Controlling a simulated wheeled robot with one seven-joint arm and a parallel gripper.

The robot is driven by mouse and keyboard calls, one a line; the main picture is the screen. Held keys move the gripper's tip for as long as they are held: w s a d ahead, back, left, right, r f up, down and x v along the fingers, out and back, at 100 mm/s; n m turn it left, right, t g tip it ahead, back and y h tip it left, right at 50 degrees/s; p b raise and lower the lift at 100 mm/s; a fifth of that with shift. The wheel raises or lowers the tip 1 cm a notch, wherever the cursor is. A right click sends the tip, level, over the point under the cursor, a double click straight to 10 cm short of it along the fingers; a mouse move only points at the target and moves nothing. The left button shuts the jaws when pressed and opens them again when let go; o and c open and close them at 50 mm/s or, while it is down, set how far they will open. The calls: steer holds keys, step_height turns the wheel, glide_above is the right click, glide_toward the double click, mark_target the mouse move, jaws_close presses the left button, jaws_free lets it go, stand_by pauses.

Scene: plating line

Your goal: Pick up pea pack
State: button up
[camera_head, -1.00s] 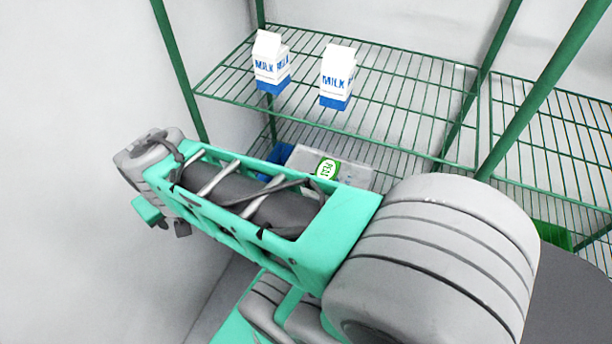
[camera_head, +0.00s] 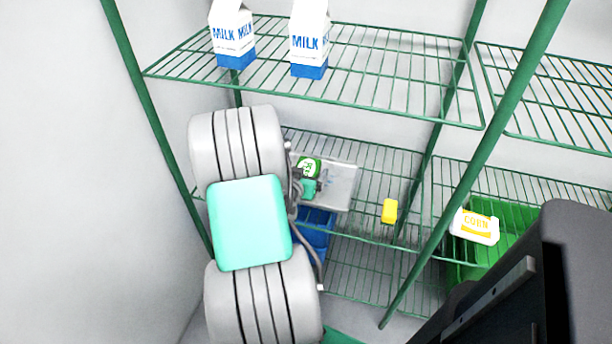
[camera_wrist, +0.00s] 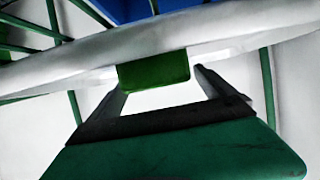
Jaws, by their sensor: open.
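The pea pack (camera_head: 340,184) is a pale, flat pack with a round green label, lying on the middle wire shelf in the head view. My arm covers part of its left side. In the wrist view, a pale band (camera_wrist: 60,68) with a dark green patch crosses close in front of my gripper (camera_wrist: 160,80) and looks like the pack's near edge. My two fingers are spread apart, with their tips close to this edge on either side of the green patch. Whether they touch it I cannot tell. In the head view my gripper (camera_head: 306,188) is mostly hidden behind my arm.
Two milk cartons (camera_head: 232,36) (camera_head: 309,40) stand on the upper shelf. A blue bin (camera_head: 316,231) is below the pack. A yellow block (camera_head: 389,211) lies to the right. A corn pack (camera_head: 475,226) is by a green crate (camera_head: 512,222), past a green post (camera_head: 470,180).

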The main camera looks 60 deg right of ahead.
steer(key=shift+d+f, duration=0.15)
steer(key=shift+d, duration=0.35)
steer(key=shift+w, duration=0.1)
steer(key=shift+c, duration=0.4)
steer(key=c, duration=1.9)
